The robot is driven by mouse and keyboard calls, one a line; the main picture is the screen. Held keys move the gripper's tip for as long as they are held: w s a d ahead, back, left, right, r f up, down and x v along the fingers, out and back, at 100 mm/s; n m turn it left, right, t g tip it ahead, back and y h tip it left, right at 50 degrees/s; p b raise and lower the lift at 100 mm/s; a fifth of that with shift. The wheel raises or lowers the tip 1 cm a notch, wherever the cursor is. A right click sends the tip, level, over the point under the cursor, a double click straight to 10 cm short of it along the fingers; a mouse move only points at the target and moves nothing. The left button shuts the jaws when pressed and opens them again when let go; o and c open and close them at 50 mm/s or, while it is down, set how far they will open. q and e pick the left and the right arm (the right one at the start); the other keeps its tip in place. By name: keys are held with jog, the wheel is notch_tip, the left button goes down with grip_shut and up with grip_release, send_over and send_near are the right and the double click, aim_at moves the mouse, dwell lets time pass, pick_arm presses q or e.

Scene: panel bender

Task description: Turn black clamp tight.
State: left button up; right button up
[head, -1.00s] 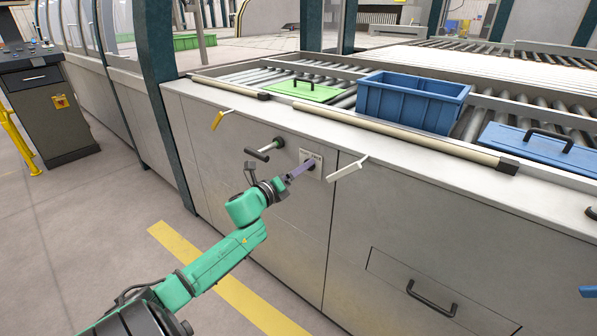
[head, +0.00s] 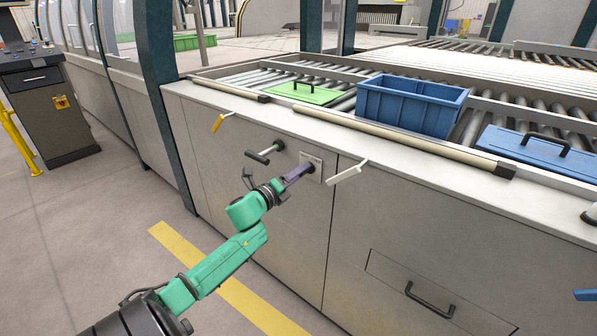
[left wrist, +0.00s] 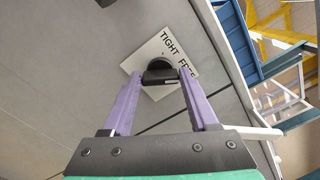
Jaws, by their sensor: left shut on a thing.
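The black clamp (left wrist: 160,73) is a short dark lever on a round black hub in the left wrist view. It sits on a white plate (left wrist: 148,50) that reads TIGHT and, partly covered by a finger, FREE. My left gripper (left wrist: 160,82) has its two purple fingers shut on the clamp's lever, one on each side. In the head view my left gripper (head: 302,172) reaches the white plate (head: 314,163) on the grey cabinet front. The clamp is mostly hidden there by the fingers.
Beside the plate are a black-handled lever (head: 264,155) to the left and a white lever (head: 347,172) to the right. A yellow lever (head: 219,121) is further left. A blue crate (head: 410,105) and a green lid (head: 303,92) rest on the rollers above.

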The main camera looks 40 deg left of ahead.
pick_arm(q)
jog(key=shift+f+n+p, duration=0.15)
jog(key=shift+n+p, duration=1.85)
jog(key=shift+n, duration=1.85)
jog(key=shift+f+n+p, duration=0.15)
jog(key=shift+n+p, duration=1.85)
jog(key=shift+n, duration=1.85)
jog(key=o, duration=1.4)
jog(key=s, duration=1.4)
jog(key=shift+s+d+p, duration=0.2)
jog(key=shift+s+p, duration=0.1)
jog(key=shift+f, duration=0.1)
